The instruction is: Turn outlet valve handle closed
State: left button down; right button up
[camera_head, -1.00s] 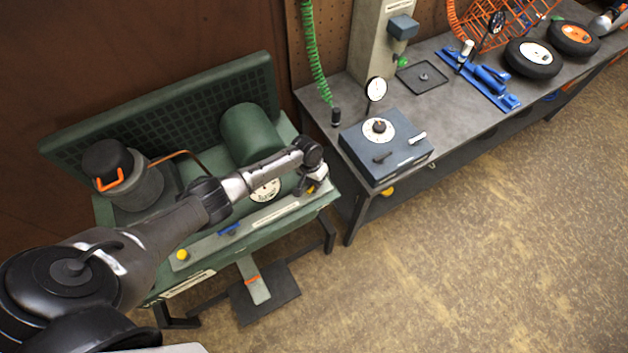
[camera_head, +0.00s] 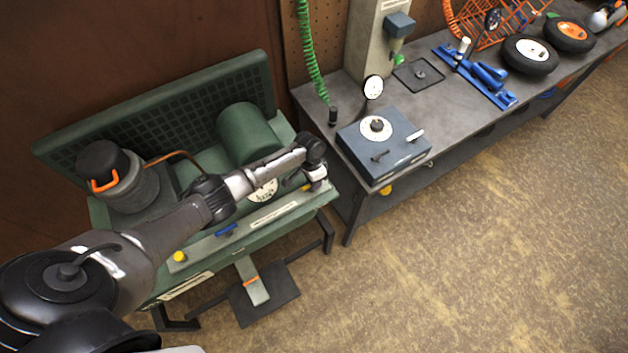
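A green machine (camera_head: 262,237) with a drum stands at the left, a sloped front panel running along it. On the panel are a blue handle (camera_head: 226,230) left of the middle, a yellow knob (camera_head: 180,256) at the left end, and a small yellow part (camera_head: 305,188) at the right end. I cannot tell which is the outlet valve handle. My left arm reaches across the machine, and my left gripper (camera_head: 314,184) is at the panel's right end, close beside the small yellow part. The fingers are too small to tell contact or opening. My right gripper is not in view.
A grey workbench (camera_head: 455,118) stands to the right, with a blue-grey box (camera_head: 384,146) with a dial near its left end. Wheels (camera_head: 530,55), blue tools and an orange wire frame lie farther along. A foot pedal (camera_head: 252,281) is below the machine. The floor at right is clear.

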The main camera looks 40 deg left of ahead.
pick_arm(q)
jog(key=shift+d, duration=0.1)
jog(key=c, duration=1.1)
grip_release()
jog(key=shift+c, duration=0.2)
notch_tip(320, 180, up, 14)
jog(key=w+a, duration=0.1)
jog(key=a, duration=0.1)
jog(key=shift+a+f+p, duration=0.2)
jog(key=shift+a+p, duration=0.15)
jog(key=shift+p, duration=0.1)
